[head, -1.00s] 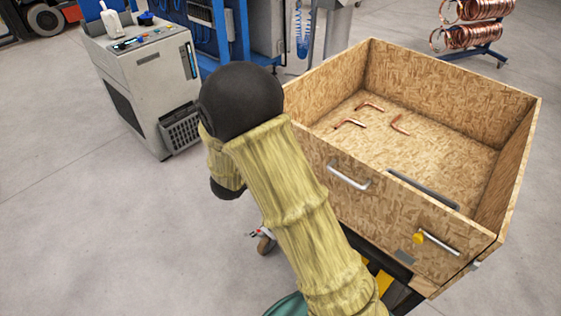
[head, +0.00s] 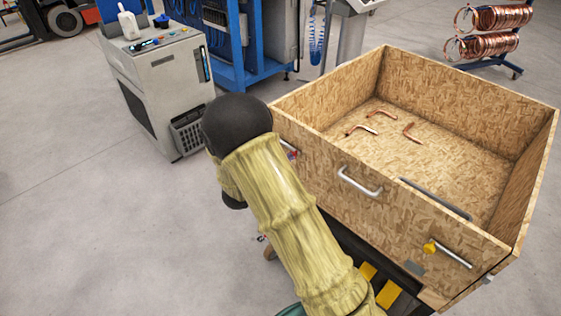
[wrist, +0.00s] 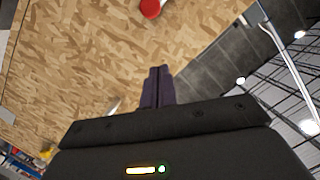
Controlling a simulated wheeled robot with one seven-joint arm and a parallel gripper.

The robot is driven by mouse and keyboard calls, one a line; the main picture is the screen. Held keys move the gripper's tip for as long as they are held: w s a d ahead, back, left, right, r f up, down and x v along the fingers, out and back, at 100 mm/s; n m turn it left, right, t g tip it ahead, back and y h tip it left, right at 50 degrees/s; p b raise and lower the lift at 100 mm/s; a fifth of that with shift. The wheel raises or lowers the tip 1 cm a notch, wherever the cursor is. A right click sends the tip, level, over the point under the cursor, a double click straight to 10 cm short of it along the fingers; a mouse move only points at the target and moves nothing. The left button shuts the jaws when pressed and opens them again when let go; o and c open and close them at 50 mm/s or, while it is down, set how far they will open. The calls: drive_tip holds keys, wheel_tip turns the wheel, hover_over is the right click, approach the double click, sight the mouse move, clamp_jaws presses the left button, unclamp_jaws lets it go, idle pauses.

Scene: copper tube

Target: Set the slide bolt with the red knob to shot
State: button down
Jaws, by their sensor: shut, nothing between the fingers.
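The red knob (wrist: 150,8) shows at the top edge of the wrist view, against the chipboard wall of the crate. Its bolt and the bolt's position are cut off there. My gripper (wrist: 158,70) has its dark fingers together and empty. In the wrist view the fingertips are below the knob and apart from it. In the head view a small red patch (head: 291,154) shows on the crate's front wall beside my arm; it is too small to read the bolt. My gripper is hidden behind my arm in that view.
The open chipboard crate (head: 330,165) holds several copper bends (head: 412,132). Its front wall carries a metal handle (head: 359,183) and another bolt with a yellow knob (head: 430,247). A grey machine (head: 160,90) stands at the left, with clear floor in front of it.

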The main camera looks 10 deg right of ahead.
drive_tip(key=w+d+f+p, duration=0.2)
drive_tip(key=w+f, duration=0.2)
drive_tip(key=w, duration=0.1)
drive_tip(key=shift+w+d+f, duration=0.2)
drive_tip(key=shift+w+d, duration=0.1)
